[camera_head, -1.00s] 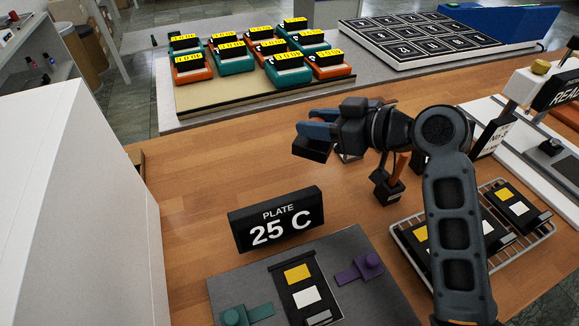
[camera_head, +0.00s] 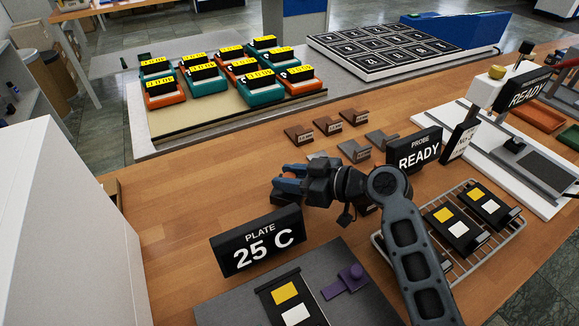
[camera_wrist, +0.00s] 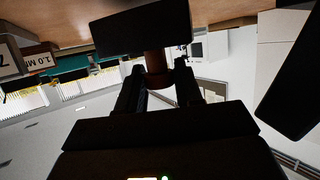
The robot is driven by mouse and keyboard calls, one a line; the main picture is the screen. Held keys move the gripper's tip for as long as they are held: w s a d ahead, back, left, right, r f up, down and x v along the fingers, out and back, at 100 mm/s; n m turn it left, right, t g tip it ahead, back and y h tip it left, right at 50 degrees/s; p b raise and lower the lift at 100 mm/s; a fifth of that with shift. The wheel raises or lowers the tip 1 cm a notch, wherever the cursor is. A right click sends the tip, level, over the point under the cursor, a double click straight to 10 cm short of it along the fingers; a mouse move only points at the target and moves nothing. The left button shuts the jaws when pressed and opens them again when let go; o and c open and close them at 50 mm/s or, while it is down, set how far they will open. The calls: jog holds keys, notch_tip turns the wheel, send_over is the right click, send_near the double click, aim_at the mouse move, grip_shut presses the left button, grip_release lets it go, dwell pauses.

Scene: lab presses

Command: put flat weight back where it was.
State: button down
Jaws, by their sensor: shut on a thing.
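My gripper (camera_head: 284,177) is at the middle of the head view, above the wooden bench and behind the "PLATE 25 C" sign. It is shut on a dark flat block (camera_head: 284,192), which hangs below the fingers. In the wrist view, this dark block (camera_wrist: 140,28) has a brown stem (camera_wrist: 156,68) between the two fingers. I take it for the flat weight, but its shape is partly hidden. Small labelled blocks stand just beyond my gripper: brown ones (camera_head: 327,124) and grey ones (camera_head: 381,141). One grey block is partly hidden by my gripper.
The "PLATE 25 C" sign (camera_head: 257,240) stands close in front of my gripper. The "PROBE READY" sign (camera_head: 415,152) and a wire rack (camera_head: 480,246) with black pieces are to the right. A white cabinet (camera_head: 70,230) stands left. Bare bench (camera_head: 190,190) lies left of my gripper.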

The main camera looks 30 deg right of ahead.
jog(key=shift+f+b, duration=0.5)
jog(key=shift+b, duration=0.3)
jog(key=c, duration=0.7)
grip_release()
jog(key=shift+f, duration=0.1)
jog(key=shift+c, duration=0.2)
jog(key=shift+r+p, duration=0.45)
jog(key=shift+p, duration=0.1)
jog(key=b+v, duration=0.1)
jog(key=v, duration=1.1)
jog(key=shift+b, duration=0.3)
jog(key=shift+r, duration=0.15)
